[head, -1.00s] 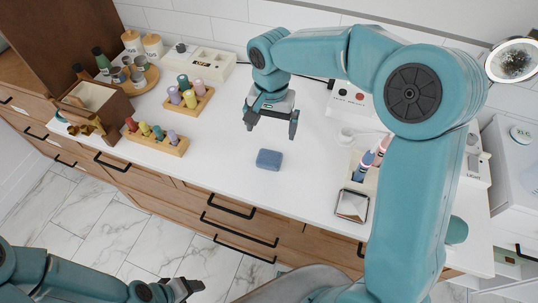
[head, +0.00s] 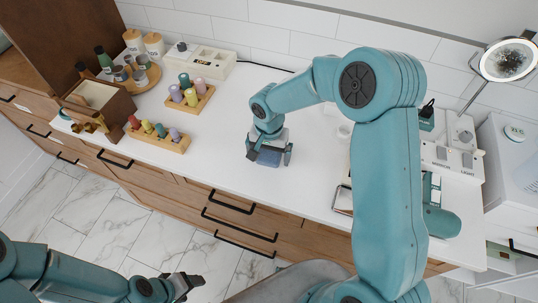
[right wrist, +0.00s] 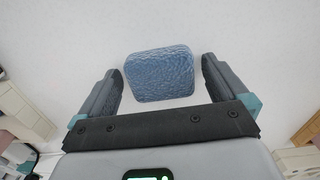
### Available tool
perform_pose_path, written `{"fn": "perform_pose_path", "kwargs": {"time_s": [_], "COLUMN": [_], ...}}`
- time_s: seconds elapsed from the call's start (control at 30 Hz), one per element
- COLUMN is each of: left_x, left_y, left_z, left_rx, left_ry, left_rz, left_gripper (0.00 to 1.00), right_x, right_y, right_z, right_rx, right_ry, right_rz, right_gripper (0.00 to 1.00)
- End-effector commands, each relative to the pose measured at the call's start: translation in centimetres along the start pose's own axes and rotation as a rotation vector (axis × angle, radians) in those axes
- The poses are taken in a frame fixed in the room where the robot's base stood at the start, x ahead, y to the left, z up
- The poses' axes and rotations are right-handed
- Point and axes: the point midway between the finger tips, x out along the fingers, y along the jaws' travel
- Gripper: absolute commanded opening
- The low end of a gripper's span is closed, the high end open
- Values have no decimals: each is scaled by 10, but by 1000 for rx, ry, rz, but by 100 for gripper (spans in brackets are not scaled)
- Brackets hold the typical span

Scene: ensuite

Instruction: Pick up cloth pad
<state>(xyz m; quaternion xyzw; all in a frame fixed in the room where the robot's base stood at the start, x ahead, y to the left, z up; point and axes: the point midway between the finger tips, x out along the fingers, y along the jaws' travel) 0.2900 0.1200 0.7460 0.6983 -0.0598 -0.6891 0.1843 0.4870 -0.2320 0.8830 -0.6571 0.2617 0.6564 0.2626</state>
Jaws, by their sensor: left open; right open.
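The cloth pad (head: 268,158) is a small blue block with rounded corners lying on the white counter. In the right wrist view the pad (right wrist: 160,74) lies between the two open fingers of my right gripper (right wrist: 162,80), with a gap on each side. In the head view my right gripper (head: 269,155) is low over the pad and partly hides it. My left gripper (head: 188,283) is open and empty, in front of the drawers at the lower left, far from the pad.
Two wooden peg racks (head: 160,138) (head: 190,97) stand left of the pad. A wooden box (head: 98,100) stands further left. A control panel labelled LIGHT (head: 452,150) and a round mirror (head: 508,60) are at the right. The counter around the pad is clear.

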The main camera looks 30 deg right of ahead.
Motion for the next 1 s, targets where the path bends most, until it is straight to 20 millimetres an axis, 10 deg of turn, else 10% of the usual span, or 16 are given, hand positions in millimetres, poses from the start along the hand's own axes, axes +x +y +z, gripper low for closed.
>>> {"fn": "perform_pose_path", "kwargs": {"time_s": [0.07,0.23,0.67,1.0], "left_x": [0,0,1,8], "left_y": [0,0,0,-3], "left_z": [0,0,0,0], "left_rx": [0,0,0,0], "left_ry": [0,0,0,0], "left_rz": [0,0,0,0], "left_gripper": [63,63,63,63], "right_x": [0,0,-8,-76], "right_y": [0,0,0,-1], "right_z": [0,0,0,-1], "right_rx": [0,-1,-1,0], "right_ry": [0,0,1,6], "right_rz": [0,0,-1,-4], "right_gripper": [100,50,49,49]}}
